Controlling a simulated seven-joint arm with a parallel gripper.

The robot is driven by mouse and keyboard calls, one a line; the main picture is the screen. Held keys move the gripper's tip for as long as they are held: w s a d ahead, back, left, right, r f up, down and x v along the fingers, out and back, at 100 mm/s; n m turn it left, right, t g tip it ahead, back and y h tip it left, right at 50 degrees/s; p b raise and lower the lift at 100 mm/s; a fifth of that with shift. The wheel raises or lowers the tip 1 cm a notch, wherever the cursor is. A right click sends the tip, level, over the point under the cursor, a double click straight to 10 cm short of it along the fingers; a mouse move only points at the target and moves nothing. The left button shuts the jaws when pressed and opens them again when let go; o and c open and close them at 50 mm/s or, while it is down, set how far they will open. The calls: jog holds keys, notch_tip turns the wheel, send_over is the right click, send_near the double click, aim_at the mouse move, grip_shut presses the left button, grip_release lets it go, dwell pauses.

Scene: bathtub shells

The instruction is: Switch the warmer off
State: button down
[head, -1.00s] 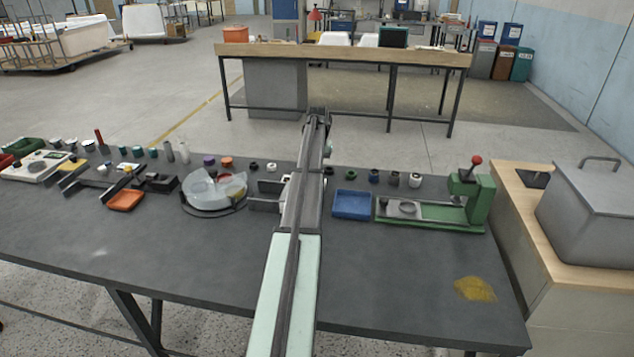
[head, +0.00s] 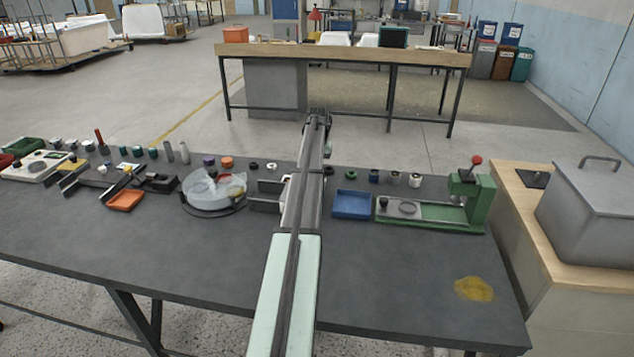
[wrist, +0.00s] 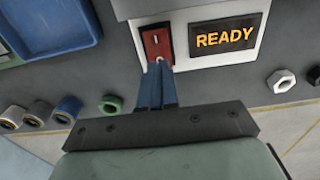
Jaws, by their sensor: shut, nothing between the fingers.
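The warmer (wrist: 182,52) shows in the wrist view as a pale housing with a red rocker switch (wrist: 156,42) and a dark display (wrist: 225,39) lit with "READY" in orange. My gripper (wrist: 159,66) is shut and empty. Its blue fingertips are at the lower edge of the red switch, overlapping it in the picture. I cannot tell whether they press on it. In the head view my arm hides the gripper and most of the warmer, including the switch.
A blue tray (head: 352,205) and a green press (head: 482,200) stand right of my arm. A round turntable (head: 213,209) with clear covers is on the left. Several rings and nuts line the far edge.

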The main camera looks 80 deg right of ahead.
jog(key=shift+f, duration=1.15)
dwell(0.7)
jog(key=shift+r, duration=3.55)
